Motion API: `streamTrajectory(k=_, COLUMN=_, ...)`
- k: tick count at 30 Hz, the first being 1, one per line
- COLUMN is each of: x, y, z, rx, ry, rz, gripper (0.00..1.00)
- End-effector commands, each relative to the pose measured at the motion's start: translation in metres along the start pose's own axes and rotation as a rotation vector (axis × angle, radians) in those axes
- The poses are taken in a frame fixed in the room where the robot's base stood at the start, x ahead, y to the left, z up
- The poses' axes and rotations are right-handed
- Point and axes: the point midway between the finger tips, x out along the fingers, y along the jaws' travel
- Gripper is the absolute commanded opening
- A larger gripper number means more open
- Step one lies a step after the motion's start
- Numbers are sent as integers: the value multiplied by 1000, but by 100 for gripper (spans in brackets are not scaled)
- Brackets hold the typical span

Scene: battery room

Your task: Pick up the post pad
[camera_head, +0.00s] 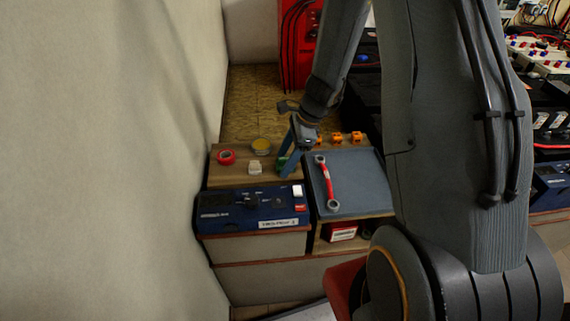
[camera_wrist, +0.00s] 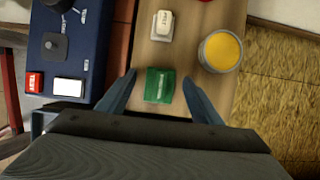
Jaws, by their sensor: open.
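A small green block with a pale label, which looks like the post pad (camera_wrist: 160,86), lies on a wooden top in the wrist view. My gripper (camera_wrist: 159,77) is open, with one blue finger on each side of the pad and gaps on both sides. The height of the fingertips over the wood is hard to tell. In the head view my gripper (camera_head: 286,172) points down at the wooden top, and only a bit of the green pad (camera_head: 281,161) shows beside the fingers.
A blue device (camera_head: 252,208) is at the front left. A red-handled wrench (camera_head: 326,183) lies on a grey-blue mat (camera_head: 353,180) to the right. Red tape (camera_head: 226,157) lies left.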

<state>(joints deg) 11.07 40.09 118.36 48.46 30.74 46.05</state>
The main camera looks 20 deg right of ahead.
Motion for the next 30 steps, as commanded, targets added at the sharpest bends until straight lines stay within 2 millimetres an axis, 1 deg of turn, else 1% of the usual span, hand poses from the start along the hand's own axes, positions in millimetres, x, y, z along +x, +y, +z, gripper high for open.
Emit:
streamTrajectory(k=6, x=0, y=0, z=0, rx=-1, ry=0, rz=-1, gripper=59)
streamTrajectory(k=8, x=0, y=0, z=0, rx=-1, ry=0, rz=-1, gripper=49)
streamTrajectory(k=12, x=0, y=0, z=0, rx=-1, ry=0, rz=-1, gripper=26)
streamTrajectory(k=15, x=0, y=0, z=0, rx=-1, ry=0, rz=-1, gripper=12)
streamTrajectory(k=20, x=0, y=0, z=0, rx=-1, ry=0, rz=-1, gripper=12)
streamTrajectory(k=23, x=-3, y=-1, z=2, rx=-1, ry=-1, rz=-2, gripper=12)
streamTrajectory(k=26, x=-14, y=-1, z=7, rx=-2, ry=-1, rz=-4, gripper=12)
streamTrajectory(k=30, x=-39, y=-2, z=17, rx=-3, ry=-1, rz=-5, gripper=12)
